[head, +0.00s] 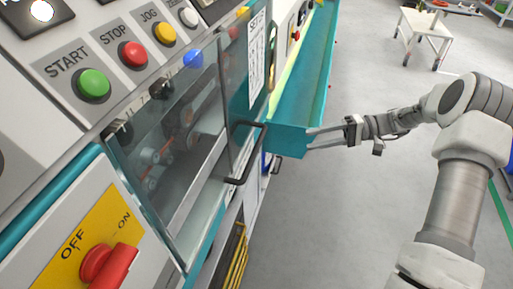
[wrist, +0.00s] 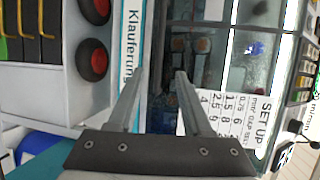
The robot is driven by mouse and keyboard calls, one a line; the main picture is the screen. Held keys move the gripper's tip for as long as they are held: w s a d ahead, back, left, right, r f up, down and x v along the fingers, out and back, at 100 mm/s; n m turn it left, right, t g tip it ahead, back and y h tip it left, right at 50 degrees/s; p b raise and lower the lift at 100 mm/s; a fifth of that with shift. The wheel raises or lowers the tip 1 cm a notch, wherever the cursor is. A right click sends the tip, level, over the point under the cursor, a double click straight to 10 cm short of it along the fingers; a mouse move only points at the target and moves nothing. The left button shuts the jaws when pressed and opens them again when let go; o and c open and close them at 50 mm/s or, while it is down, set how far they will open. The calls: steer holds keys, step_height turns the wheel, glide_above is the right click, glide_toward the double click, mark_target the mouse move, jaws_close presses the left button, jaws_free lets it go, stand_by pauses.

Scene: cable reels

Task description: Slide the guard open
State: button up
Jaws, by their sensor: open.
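The guard (head: 205,150) is a clear panel on the front of the machine in the head view, with rollers and reddish parts visible behind it. Its dark bent handle (head: 255,152) stands out from the panel's right side. My gripper (head: 309,139) is to the right of the handle, fingers pointing left and apart, with nothing seen between them. Its tips overlap the near end of a teal trough in the picture; I cannot tell if they touch. In the wrist view my gripper (wrist: 161,74) is open, facing the machine front; I cannot clearly make out the handle there.
A control panel with a green START button (head: 93,84) and red STOP button (head: 134,54) is above the guard. A red OFF/ON switch (head: 108,268) is at lower left. The teal trough (head: 300,100) juts out beyond the handle.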

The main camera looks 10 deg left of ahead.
mark_target(255, 149)
steer(key=x, duration=1.7)
jaws_close()
stand_by(0.8)
